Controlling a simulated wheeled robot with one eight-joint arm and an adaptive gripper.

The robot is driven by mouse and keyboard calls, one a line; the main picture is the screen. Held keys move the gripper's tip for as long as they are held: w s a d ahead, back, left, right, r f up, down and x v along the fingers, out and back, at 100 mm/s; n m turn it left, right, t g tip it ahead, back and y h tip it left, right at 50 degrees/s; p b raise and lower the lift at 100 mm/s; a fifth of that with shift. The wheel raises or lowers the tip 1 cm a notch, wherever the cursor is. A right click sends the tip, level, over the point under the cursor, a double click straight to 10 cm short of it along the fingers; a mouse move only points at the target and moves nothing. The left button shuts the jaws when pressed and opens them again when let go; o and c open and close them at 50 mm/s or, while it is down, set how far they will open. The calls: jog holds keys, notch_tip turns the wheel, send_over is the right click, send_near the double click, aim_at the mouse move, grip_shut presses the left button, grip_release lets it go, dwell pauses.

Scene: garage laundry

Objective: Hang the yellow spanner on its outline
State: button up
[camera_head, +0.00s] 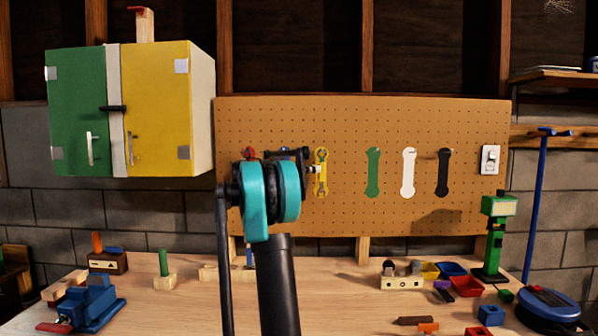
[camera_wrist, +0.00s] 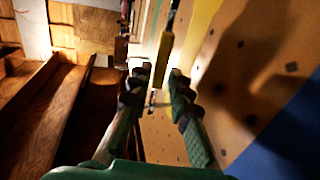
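The yellow spanner (camera_head: 321,172) is upright in front of the pegboard, just right of my gripper (camera_head: 310,170) in the head view. In the wrist view, the yellow spanner (camera_wrist: 162,58) lies between the fingertips of my gripper (camera_wrist: 159,82), which look closed on it. A flat yellow strip on the board, apparently the yellow outline (camera_wrist: 201,32), shows just right of the spanner. In the head view I cannot separate that outline from the spanner. Whether the spanner touches the board or a peg is unclear.
The pegboard (camera_head: 345,220) also carries green (camera_head: 373,172), white (camera_head: 408,172) and black (camera_head: 443,172) shapes to the right, with pegs. A light switch (camera_head: 490,159) is at its right end. The workbench (camera_head: 340,290) below holds blocks and tools. A cabinet (camera_head: 150,105) hangs left.

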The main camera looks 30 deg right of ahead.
aim_at(321, 182)
jog(key=shift+x, duration=1.95)
grip_shut()
jog(key=shift+o, duration=2.1)
grip_release()
jog(key=v, duration=1.2)
